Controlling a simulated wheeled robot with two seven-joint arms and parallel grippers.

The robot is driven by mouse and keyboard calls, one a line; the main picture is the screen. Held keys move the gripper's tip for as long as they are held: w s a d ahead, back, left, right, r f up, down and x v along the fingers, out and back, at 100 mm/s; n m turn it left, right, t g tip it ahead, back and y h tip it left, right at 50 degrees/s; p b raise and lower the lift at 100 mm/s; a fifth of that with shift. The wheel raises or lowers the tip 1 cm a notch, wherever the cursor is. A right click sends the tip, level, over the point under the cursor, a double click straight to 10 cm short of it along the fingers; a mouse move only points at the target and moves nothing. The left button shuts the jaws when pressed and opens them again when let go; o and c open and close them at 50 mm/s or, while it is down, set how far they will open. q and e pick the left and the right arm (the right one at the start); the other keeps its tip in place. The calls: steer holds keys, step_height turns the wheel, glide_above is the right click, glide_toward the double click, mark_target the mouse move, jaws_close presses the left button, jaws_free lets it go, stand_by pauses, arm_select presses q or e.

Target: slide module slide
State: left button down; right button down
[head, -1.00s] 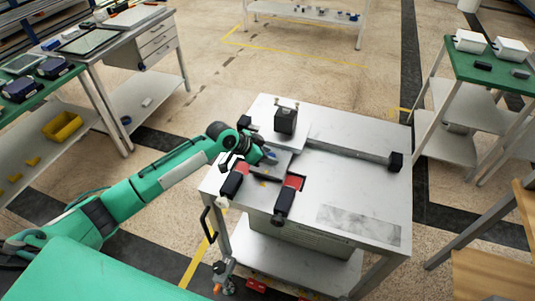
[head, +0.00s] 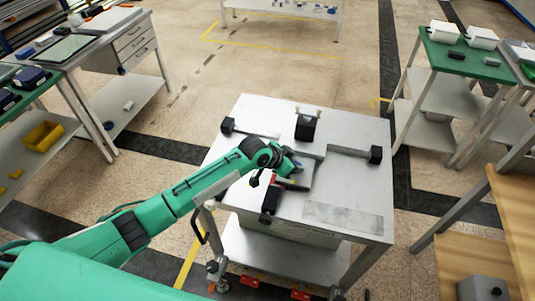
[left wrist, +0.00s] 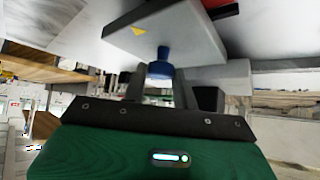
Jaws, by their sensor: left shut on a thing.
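The slide module is a light grey plate (head: 306,170) with a black block (head: 306,127) at its far side, on the white table's rail. In the left wrist view the plate (left wrist: 180,35) shows a yellow triangle and a blue knob (left wrist: 160,68). My left gripper (head: 289,165) is shut on the blue knob at the plate's near left part. It also shows in the left wrist view (left wrist: 163,88). The module stands between two black end stops, left (head: 227,125) and right (head: 376,155), apart from both. My right gripper is not in view.
A black and red clamp (head: 270,200) stands just in front of the plate, close to my left arm. The white table (head: 350,215) is clear at front right. A green-topped bench (head: 460,60) with white bins stands at right, and workbenches (head: 105,45) stand at left.

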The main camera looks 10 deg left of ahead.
arm_select(q)
steer(key=d, duration=1.6)
steer(key=shift+s+p, duration=0.3)
steer(key=shift+p, duration=0.05)
steer(key=shift+d, duration=0.2)
steer(key=shift+r, duration=0.1)
steer(key=c, duration=1.2)
jaws_free()
steer(key=shift+d, duration=0.1)
steer(key=shift+o, duration=0.4)
steer(key=shift+d, duration=0.15)
steer(key=shift+s+a+r, duration=0.25)
steer(key=shift+a+r, duration=0.05)
steer(key=shift+a, duration=0.2)
steer(key=b+v, duration=0.1)
steer(key=v, duration=1.1)
steer(key=shift+s+r+b, duration=0.2)
steer(key=shift+r+b, duration=0.05)
steer(key=shift+b, duration=0.1)
